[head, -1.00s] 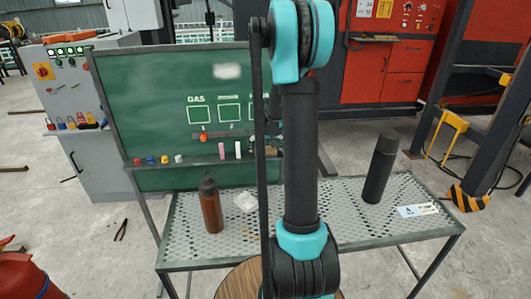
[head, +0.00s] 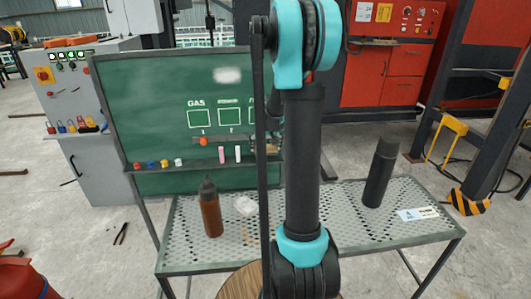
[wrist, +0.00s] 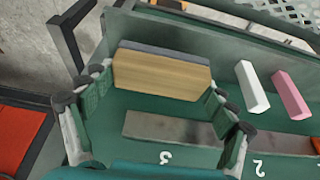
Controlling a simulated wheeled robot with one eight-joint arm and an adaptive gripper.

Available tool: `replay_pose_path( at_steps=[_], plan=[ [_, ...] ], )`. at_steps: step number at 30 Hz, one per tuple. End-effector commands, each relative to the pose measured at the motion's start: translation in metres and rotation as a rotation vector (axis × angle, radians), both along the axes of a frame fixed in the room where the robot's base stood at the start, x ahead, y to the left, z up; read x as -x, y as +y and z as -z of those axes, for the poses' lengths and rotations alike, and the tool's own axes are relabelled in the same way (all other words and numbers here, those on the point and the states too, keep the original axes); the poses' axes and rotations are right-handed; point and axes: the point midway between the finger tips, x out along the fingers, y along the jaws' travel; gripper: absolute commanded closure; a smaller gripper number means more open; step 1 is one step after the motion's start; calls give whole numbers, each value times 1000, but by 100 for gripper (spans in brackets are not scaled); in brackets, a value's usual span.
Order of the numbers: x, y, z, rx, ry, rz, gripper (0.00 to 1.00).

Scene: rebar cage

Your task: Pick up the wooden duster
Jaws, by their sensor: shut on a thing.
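The wooden duster (wrist: 160,75), a pale wood block with a grey felt side, lies between the fingers of my gripper (wrist: 156,95) in the wrist view. The gripper is shut on it, with one finger pad at each end of the block. The duster is in front of the green chalkboard (head: 150,90), by its ledge; I cannot tell whether it still touches the ledge. In the head view my arm hides most of the gripper and the duster.
A white chalk (wrist: 252,87) and a pink chalk (wrist: 290,95) are beside the duster. Small coloured magnets (head: 164,163) sit along the ledge.

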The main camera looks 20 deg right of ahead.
Motion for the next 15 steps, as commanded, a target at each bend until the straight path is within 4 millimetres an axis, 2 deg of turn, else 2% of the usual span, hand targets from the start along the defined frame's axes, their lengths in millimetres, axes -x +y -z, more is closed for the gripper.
replay_pose_path(
  at_steps=[6,15],
  plan=[
    [1,0,-42,0,0,0,43],
    [71,14,-39,0,0,0,43]
  ],
)
